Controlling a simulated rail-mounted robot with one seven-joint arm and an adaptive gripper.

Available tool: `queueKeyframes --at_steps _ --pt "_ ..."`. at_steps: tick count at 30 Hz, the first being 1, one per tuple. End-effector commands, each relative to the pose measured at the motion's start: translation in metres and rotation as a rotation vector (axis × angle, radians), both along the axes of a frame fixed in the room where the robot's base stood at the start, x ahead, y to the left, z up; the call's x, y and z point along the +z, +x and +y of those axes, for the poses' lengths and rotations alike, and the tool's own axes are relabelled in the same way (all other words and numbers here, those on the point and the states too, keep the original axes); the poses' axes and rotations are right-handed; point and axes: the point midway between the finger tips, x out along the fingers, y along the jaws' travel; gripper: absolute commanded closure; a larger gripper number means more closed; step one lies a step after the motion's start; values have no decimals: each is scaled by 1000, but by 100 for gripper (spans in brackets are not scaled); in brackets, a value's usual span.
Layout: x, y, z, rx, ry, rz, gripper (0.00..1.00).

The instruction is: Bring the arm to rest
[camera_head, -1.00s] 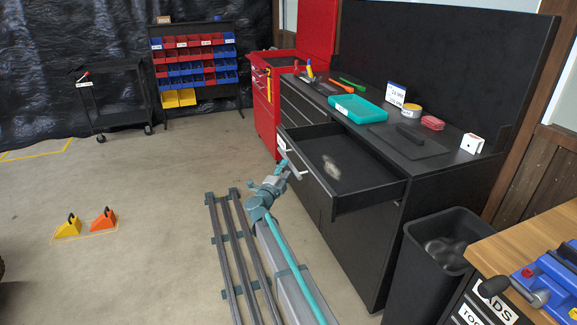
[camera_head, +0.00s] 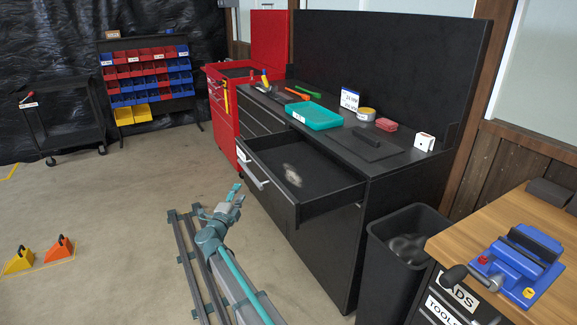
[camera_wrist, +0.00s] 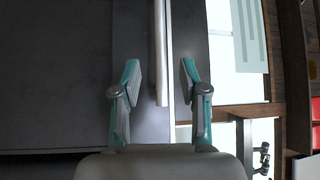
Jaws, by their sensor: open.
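My gripper (camera_head: 236,192) is open and empty, left of and apart from the open drawer's handle (camera_head: 256,178) in the head view. My arm reaches up from the bottom of that view. The black drawer (camera_head: 322,203) is pulled out of the black workbench, with a pale blurred patch on its floor. In the wrist view my two fingers (camera_wrist: 160,76) are spread, and a pale bar, probably the drawer handle, lies in line with the gap between them. Whether the bar is between the fingers or beyond them cannot be told from that view alone.
The workbench top carries a teal tray (camera_head: 314,115) and several small items. A black bin (camera_head: 387,278) and a wooden-topped bench (camera_head: 470,240) with a blue vise (camera_head: 517,262) stand at the right. Orange and yellow wedges (camera_head: 58,250) lie left; the floor between is clear.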

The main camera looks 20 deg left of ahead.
Motion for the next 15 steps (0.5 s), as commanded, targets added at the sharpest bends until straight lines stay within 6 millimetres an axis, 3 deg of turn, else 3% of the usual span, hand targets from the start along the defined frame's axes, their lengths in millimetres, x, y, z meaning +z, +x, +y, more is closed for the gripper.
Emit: queueKeyframes --at_steps 3,6,10,12,15 --pt "-2 -1 8 35 -14 8 57" --pt "-4 -5 28 127 -56 10 57" --pt "-8 -29 60 332 -180 -5 57" --pt "-27 -53 73 466 -283 -5 57" --pt "-75 -80 66 638 -456 24 57"
